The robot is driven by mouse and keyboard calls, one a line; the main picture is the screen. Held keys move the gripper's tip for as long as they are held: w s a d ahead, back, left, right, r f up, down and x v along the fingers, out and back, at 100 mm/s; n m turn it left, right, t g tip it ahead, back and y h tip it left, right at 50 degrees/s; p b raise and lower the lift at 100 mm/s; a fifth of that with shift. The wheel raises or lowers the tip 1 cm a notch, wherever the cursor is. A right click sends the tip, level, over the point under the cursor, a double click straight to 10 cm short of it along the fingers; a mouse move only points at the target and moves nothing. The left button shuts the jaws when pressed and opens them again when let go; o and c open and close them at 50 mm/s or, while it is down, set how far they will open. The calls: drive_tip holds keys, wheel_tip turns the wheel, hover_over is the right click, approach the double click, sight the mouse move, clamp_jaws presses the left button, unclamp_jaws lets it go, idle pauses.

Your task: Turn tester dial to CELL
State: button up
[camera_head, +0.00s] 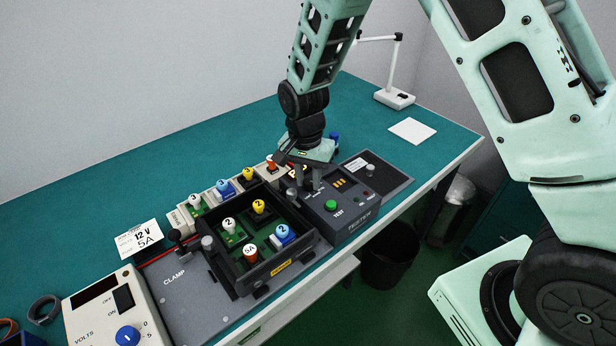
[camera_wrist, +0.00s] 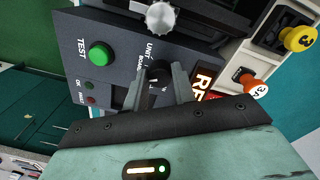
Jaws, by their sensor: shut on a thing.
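The tester (camera_head: 345,208) is a dark box on the bench with a green TEST button (camera_head: 331,205); in the wrist view the green button (camera_wrist: 99,55) is at the left. The tester dial (camera_wrist: 159,74) is a black knob with a white mark, beside labels reading UNIT and BOARD. My gripper (camera_wrist: 160,88) has its two fingers closed on the dial from either side. In the head view my gripper (camera_head: 310,180) reaches down to the tester and hides most of the dial. The CELL label is not readable in either view.
Left of the tester, a black tray (camera_head: 269,283) holds several coloured numbered plugs. A clamp plate (camera_head: 180,300) and a volts supply (camera_head: 90,315) stand further left. A white card (camera_head: 412,131) and a lamp (camera_head: 394,97) are behind.

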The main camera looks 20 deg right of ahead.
sight(306, 183)
drive_tip(key=n, duration=0.5)
drive_tip(key=shift+n, duration=0.3)
drive_tip(key=n, duration=0.4)
drive_tip(key=shift+d+n+t+b, duration=0.1)
drive_tip(key=shift+n+t+b, duration=0.2)
drive_tip(key=shift+n, duration=0.4)
drive_tip(key=o, duration=1)
drive_tip(key=shift+s, duration=0.1)
wheel_tip(306, 183, up, 17)
drive_tip(key=b, duration=0.2)
drive_tip(key=shift+a+r, duration=0.2)
drive_tip(key=shift+a, duration=0.2)
drive_tip(key=shift+s, duration=0.1)
